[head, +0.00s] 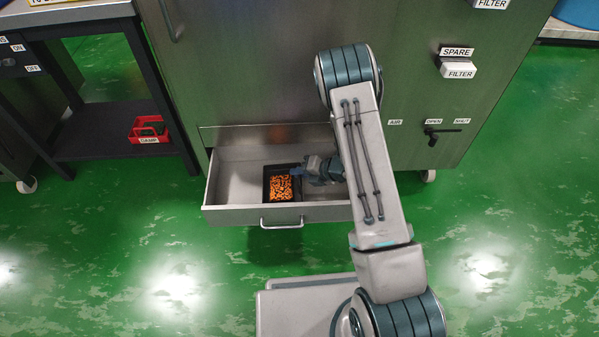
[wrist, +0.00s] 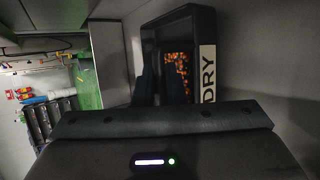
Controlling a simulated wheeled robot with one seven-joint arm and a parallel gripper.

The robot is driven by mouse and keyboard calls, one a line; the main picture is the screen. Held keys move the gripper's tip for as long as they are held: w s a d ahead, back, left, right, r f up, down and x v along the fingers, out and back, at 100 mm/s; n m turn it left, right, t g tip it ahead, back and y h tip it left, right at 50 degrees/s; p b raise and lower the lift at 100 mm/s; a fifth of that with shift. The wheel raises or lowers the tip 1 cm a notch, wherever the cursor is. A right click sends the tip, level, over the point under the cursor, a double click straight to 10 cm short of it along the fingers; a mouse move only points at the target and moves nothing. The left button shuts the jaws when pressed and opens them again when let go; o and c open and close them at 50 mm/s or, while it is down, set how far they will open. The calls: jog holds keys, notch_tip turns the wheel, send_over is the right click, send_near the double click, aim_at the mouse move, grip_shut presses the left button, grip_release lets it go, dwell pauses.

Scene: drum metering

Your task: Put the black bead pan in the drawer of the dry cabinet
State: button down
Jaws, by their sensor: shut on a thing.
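The black bead pan (head: 282,185) holds orange beads and is inside the open drawer (head: 232,178) of the dry cabinet (head: 240,70). My gripper (head: 297,171) reaches into the drawer from the right and is shut on the pan's right side. Whether the pan's base touches the drawer floor cannot be told.
The drawer front with its handle (head: 282,224) stands out over the green floor. A dark side table (head: 110,130) with a red carrier (head: 148,130) is at the left.

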jog(key=shift+f, duration=0.1)
jog(key=c, duration=1.4)
grip_release()
jog(key=p+v, duration=0.5)
jog(key=v, duration=0.9)
